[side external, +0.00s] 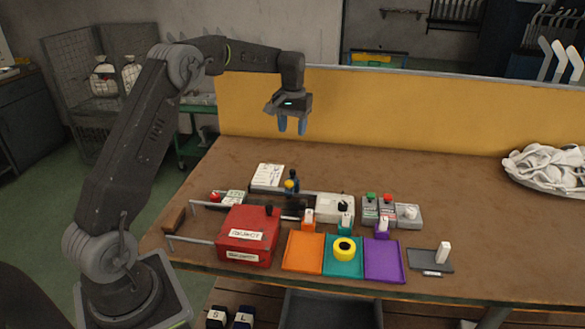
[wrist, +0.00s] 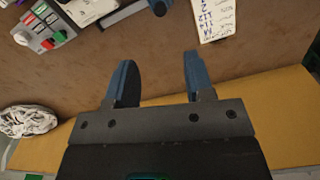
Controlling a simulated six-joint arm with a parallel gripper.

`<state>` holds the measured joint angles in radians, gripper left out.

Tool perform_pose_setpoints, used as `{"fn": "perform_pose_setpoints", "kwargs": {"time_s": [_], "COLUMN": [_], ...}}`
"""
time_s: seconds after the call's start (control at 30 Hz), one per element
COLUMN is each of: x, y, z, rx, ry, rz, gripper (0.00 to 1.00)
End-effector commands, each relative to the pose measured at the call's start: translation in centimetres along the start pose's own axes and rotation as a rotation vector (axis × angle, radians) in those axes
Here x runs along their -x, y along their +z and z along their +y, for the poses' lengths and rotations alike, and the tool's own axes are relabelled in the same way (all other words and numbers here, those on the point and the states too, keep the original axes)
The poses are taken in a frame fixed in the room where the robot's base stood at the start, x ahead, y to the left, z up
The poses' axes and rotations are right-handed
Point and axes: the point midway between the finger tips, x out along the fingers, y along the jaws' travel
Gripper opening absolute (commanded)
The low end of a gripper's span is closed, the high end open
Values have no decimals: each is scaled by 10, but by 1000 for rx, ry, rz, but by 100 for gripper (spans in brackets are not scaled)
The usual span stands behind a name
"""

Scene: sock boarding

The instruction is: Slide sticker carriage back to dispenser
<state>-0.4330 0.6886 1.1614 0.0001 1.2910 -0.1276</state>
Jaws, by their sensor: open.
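My gripper (side external: 292,128) is open and empty, fingers pointing down, high above the back of the bench. Its two blue fingers also show in the wrist view (wrist: 158,62), with only bare bench between them. A small dark-blue post with a yellow knob (side external: 290,185), which looks like the sticker carriage, stands below my gripper and apart from it. It is beside a dark track (side external: 268,205). A white box (side external: 335,207) at the track's right end may be the dispenser; I cannot tell for sure. The carriage's exact seat on the track is too small to make out.
A red box (side external: 248,237) stands at the front left. Orange (side external: 303,252), teal (side external: 342,269) and purple (side external: 384,261) trays lie beside it. A pile of white socks (side external: 548,167) is at the right. The bench's right middle is clear.

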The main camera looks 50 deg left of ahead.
Motion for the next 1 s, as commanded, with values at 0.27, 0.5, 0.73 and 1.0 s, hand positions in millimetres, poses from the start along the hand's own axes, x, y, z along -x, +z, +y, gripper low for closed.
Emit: {"fn": "perform_pose_setpoints", "kwargs": {"time_s": [0.27,0.5,0.73,1.0], "x": [-37,-87,-123,-138], "y": [0,1,0,0], "z": [0,0,0,0], "rx": [1,0,0,0], "ry": [-1,0,0,1], "rz": [-7,-5,-3,0], "gripper": [48,48,48,48]}}
